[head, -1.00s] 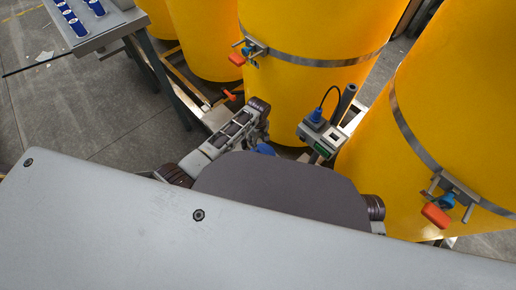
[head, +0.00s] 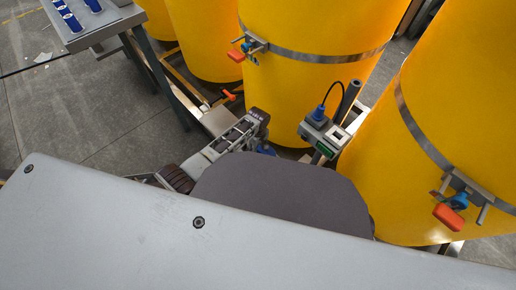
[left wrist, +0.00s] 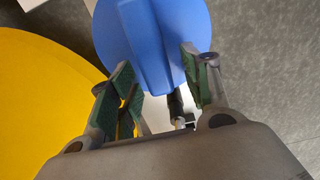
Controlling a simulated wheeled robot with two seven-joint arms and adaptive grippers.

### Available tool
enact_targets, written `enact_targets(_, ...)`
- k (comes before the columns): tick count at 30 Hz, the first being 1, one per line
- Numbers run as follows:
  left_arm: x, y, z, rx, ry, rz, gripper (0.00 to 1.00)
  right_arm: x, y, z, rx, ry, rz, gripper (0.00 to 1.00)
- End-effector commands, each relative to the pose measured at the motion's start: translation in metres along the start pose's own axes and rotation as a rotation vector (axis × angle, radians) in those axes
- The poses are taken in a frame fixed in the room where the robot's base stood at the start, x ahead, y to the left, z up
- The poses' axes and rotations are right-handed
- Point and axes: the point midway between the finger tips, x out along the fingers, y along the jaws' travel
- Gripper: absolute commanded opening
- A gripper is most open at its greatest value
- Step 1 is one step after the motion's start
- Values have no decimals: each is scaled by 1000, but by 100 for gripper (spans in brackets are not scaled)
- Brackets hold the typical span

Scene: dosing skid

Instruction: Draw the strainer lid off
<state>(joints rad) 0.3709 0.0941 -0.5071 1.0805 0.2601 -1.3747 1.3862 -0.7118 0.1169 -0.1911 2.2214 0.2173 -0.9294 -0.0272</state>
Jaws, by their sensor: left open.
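The strainer lid is most likely the round blue disc (left wrist: 185,40) with a raised grip bar across it in the left wrist view. A small blue part (head: 266,149) beside my arm in the head view seems to be the same lid, mostly hidden. My left gripper (left wrist: 160,82) is open, with its green-padded fingers on either side of the lower end of the bar. Whether the pads touch the bar I cannot tell. My right gripper is out of view.
Large yellow tanks (head: 305,90) crowd the back and right. A grey device with a blue plug (head: 320,118) stands right of the gripper. Orange-handled valves (head: 449,215) stick out from the tanks. A grey table (head: 100,25) stands at upper left, with open floor below it.

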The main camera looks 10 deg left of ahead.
Motion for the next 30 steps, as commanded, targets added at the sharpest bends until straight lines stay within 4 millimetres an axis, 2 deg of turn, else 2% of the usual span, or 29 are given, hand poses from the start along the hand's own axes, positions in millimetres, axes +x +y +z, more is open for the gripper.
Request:
enact_targets(7, 0, 0, 0, 0, 0, 0, 48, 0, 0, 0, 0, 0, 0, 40)
enact_targets(18, 0, 0, 0, 0, 0, 0, 1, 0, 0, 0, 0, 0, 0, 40)
enact_targets(30, -7, 0, 0, 1, 0, 1, 0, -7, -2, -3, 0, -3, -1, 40)
